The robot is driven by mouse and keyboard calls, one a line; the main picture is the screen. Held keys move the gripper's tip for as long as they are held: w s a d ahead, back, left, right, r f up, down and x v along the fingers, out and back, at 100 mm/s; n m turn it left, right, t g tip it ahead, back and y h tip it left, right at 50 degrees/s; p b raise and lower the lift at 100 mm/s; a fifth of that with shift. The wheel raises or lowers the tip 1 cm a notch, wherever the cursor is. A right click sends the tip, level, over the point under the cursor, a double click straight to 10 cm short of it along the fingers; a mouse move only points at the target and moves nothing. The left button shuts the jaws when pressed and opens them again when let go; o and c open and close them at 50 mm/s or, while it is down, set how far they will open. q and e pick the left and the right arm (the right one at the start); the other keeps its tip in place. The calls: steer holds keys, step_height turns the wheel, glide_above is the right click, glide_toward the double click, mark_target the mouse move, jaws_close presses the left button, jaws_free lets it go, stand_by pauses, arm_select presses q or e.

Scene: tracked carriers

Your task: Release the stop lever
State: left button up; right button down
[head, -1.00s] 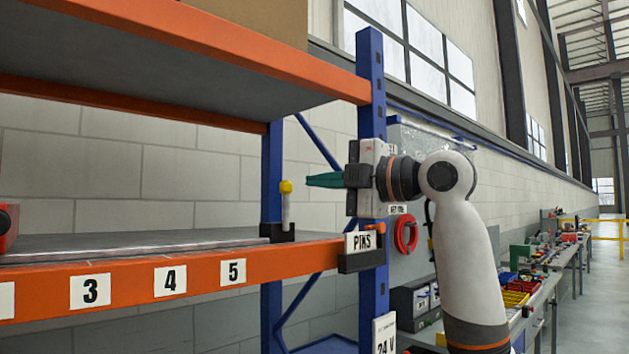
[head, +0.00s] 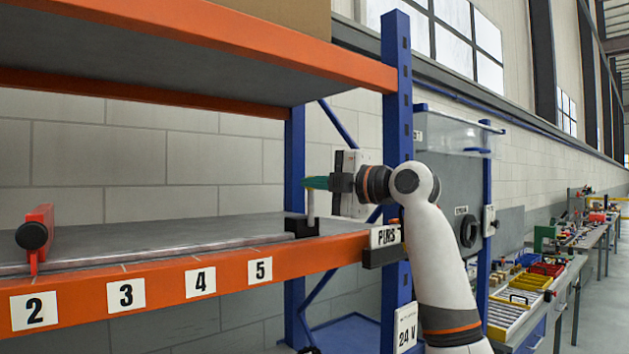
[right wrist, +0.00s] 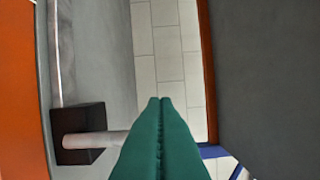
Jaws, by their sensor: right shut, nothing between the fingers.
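The stop lever (head: 311,206) is a pale post standing upright in a black bracket (head: 302,228) at the right end of the shelf track. Its yellow knob is almost wholly hidden by my gripper. My right gripper (head: 316,183) comes from the right with green fingers shut and empty, level with the lever's top. In the right wrist view the closed fingers (right wrist: 160,105) cover the upper end of the lever (right wrist: 92,142), whose foot sits in the black block (right wrist: 78,133). I cannot tell whether they touch. My left gripper is out of view.
A red carrier (head: 40,225) with a black knob stands on the grey shelf (head: 170,235) at the left. The orange beam bears number labels and a PINS holder (head: 385,237). A blue upright (head: 397,120) stands beside my arm. An orange upper shelf (head: 250,45) hangs above.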

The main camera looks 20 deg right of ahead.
steer(key=shift+d, duration=0.15)
steer(key=shift+d+m, duration=0.15)
steer(key=shift+m, duration=0.15)
steer(key=shift+w+d+r+m, duration=0.1)
steer(key=shift+w+d+m, duration=0.05)
steer(key=shift+m, duration=0.15)
steer(key=w+d+f+m+t+h+p, duration=0.1)
steer(key=w+d+f+m+t, duration=0.1)
steer(key=d+m, duration=0.5)
steer(key=shift+w+d+f+m+t, duration=0.25)
steer(key=shift+f+m+t, duration=0.3)
steer(key=shift+m, duration=1.45)
steer(key=shift+w+f, duration=0.1)
